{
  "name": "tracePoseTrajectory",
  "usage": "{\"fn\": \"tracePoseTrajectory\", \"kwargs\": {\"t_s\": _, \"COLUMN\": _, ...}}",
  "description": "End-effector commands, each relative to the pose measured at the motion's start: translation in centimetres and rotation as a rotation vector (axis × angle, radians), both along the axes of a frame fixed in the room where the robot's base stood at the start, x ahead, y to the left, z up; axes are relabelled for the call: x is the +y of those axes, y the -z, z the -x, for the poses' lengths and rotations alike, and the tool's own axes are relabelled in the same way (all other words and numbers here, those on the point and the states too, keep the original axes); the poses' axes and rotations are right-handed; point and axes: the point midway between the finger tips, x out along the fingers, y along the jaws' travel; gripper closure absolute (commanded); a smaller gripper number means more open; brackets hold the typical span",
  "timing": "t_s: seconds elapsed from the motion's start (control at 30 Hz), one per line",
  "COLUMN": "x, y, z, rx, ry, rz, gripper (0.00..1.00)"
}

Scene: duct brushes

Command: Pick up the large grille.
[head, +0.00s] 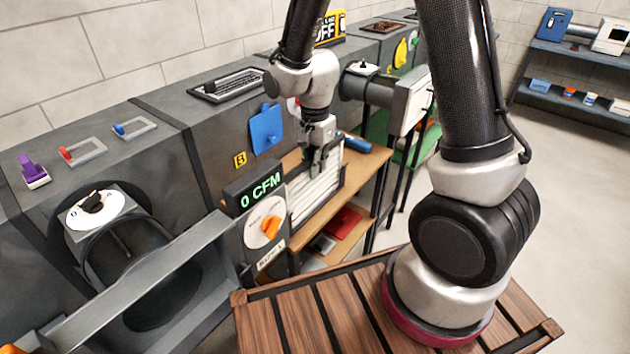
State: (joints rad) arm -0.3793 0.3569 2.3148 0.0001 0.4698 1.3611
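A white slatted panel in a dark frame (316,195), which looks like the large grille, stands tilted at the near end of the wooden shelf unit, behind the CFM meter. My gripper (319,163) points down at its upper edge, and its fingertips overlap the top slats in this view. I cannot tell whether the fingers touch the panel or how far apart they are. A second, dark slatted grille (232,84) lies flat on top of the grey duct, left of my arm.
A meter reading 0 CFM (262,193) with an orange knob stands just in front of the panel. A blue plate (266,129) is on the duct's side. A blue cylinder (354,143) lies on the wooden shelf (372,160). A round duct opening (150,270) is at lower left.

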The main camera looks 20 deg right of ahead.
Motion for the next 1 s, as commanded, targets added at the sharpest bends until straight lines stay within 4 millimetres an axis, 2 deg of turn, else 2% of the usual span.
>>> {"fn": "tracePoseTrajectory", "kwargs": {"t_s": 0.3, "x": 0.0, "y": -0.1, "z": 0.0, "rx": -0.001, "ry": 0.0, "rz": -0.001, "gripper": 1.0}}
{"fn": "tracePoseTrajectory", "kwargs": {"t_s": 0.47, "x": 0.0, "y": -0.8, "z": -0.1, "rx": -0.002, "ry": 0.0, "rz": -0.001, "gripper": 1.0}}
{"fn": "tracePoseTrajectory", "kwargs": {"t_s": 0.67, "x": 0.1, "y": -3.6, "z": -0.1, "rx": -0.006, "ry": 0.0, "rz": -0.003, "gripper": 1.0}}
{"fn": "tracePoseTrajectory", "kwargs": {"t_s": 1.0, "x": 0.1, "y": -11.1, "z": -0.1, "rx": -0.006, "ry": 0.0, "rz": -0.003, "gripper": 1.0}}
